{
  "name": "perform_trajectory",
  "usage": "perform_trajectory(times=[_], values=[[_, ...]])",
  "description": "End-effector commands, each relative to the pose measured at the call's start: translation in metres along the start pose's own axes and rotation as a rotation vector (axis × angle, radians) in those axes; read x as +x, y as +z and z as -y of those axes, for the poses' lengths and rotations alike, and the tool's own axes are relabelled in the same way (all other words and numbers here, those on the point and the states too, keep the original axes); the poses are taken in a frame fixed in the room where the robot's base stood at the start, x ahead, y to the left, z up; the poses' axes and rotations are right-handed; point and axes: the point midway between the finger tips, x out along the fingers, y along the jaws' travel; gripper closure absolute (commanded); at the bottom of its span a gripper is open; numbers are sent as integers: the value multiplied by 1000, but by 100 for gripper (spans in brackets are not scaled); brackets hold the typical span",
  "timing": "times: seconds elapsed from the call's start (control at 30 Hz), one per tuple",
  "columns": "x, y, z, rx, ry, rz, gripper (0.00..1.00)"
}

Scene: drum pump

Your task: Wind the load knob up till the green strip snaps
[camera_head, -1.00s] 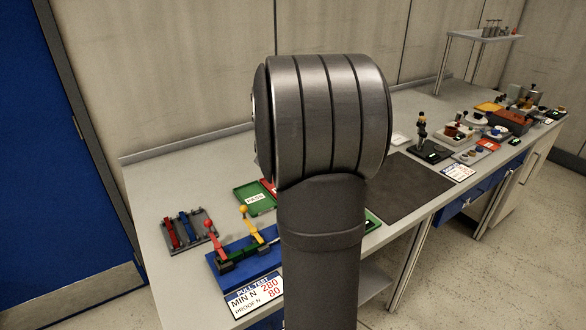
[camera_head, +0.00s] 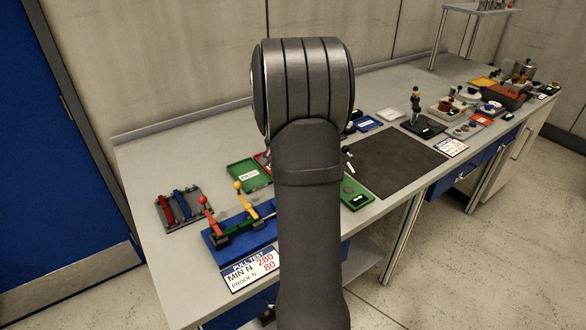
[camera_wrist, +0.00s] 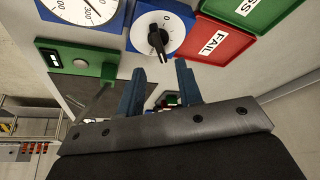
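The load knob (camera_wrist: 157,42) is a black pointer knob on a white dial marked 0, set in a blue panel in the wrist view. My gripper (camera_wrist: 160,88) is open, its two blue fingers apart and empty. Its fingertips are below the knob in the picture, with no visible contact. A gauge (camera_wrist: 88,8) with a white face is left of the knob. In the head view, the blue pull fixture (camera_head: 225,250) carries a red lever (camera_head: 205,210) and a yellow lever (camera_head: 245,192). A small green piece (camera_head: 247,225) shows between them, perhaps the strip. My arm hides the knob there.
A red FAIL tray (camera_wrist: 232,47) and a green PASS tray (camera_wrist: 245,10) lie right of the knob. A green plate with a round button (camera_wrist: 80,63) is at left. A strip rack (camera_head: 182,210) stands left of the fixture.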

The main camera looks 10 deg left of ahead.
Motion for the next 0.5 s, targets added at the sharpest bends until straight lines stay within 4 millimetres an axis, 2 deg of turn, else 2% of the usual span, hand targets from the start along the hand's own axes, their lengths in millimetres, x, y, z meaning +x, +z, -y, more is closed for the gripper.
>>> perform_trajectory(times=[0.03, 0.2, 0.3, 0.5], values=[[12, 1, -1, 0, 1, 3, 67], [42, 1, 0, 0, 1, 2, 67], [53, 0, 0, 0, 0, 1, 67], [64, 0, 0, 0, -1, -1, 67]])
